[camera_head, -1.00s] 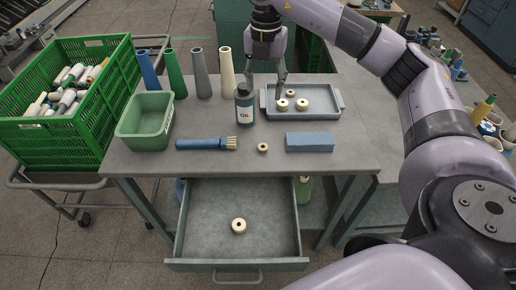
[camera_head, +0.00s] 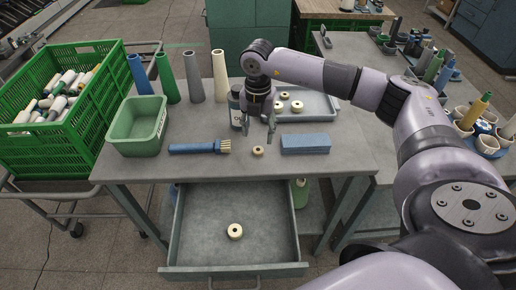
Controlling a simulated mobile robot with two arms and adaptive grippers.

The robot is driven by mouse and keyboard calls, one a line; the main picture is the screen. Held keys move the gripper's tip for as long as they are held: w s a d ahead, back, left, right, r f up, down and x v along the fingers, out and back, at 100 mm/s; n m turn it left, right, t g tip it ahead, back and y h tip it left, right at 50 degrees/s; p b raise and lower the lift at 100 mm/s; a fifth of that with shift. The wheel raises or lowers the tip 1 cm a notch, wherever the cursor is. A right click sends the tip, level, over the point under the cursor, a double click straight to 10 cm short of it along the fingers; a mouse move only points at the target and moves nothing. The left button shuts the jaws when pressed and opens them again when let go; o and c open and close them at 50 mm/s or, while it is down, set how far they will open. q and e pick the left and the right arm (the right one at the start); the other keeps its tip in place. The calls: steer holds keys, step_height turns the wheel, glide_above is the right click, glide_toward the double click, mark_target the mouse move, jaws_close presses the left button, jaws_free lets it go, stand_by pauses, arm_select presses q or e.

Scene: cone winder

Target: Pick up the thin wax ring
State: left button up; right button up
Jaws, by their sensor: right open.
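Several pale wax rings with dark centres are in view. One small ring (camera_head: 258,151) lies on the bare tabletop between the brush and the blue block. A larger-looking ring (camera_head: 235,231) lies in the open drawer (camera_head: 200,215). Others, such as this ring (camera_head: 297,106), lie in the grey-blue tray (camera_head: 325,112), partly hidden by my arm. I cannot tell for sure which ring is the thin one. My right gripper (camera_head: 258,128) points down, open and empty, just behind and above the ring on the tabletop. My left gripper is out of view.
The blue brush (camera_head: 192,149) lies left of the tabletop ring, the blue block (camera_head: 306,143) right. The oil bottle (camera_head: 235,108) is partly hidden behind my gripper. A green bin (camera_head: 136,140) and several upright cones (camera_head: 193,77) stand left. The drawer sticks out in front.

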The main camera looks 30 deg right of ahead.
mark_target(258, 149)
steer(key=shift+f, duration=0.6)
steer(key=shift+s+f+p, duration=0.1)
steer(key=shift+f+p, duration=0.2)
steer(key=shift+f, duration=0.05)
step_height(258, 149, down, 4)
steer(key=shift+s+a+r+p, duration=0.1)
steer(key=shift+r+p, duration=0.05)
steer(key=shift+p, duration=0.5)
steer(key=shift+f, duration=0.4)
steer(key=c, duration=0.8)
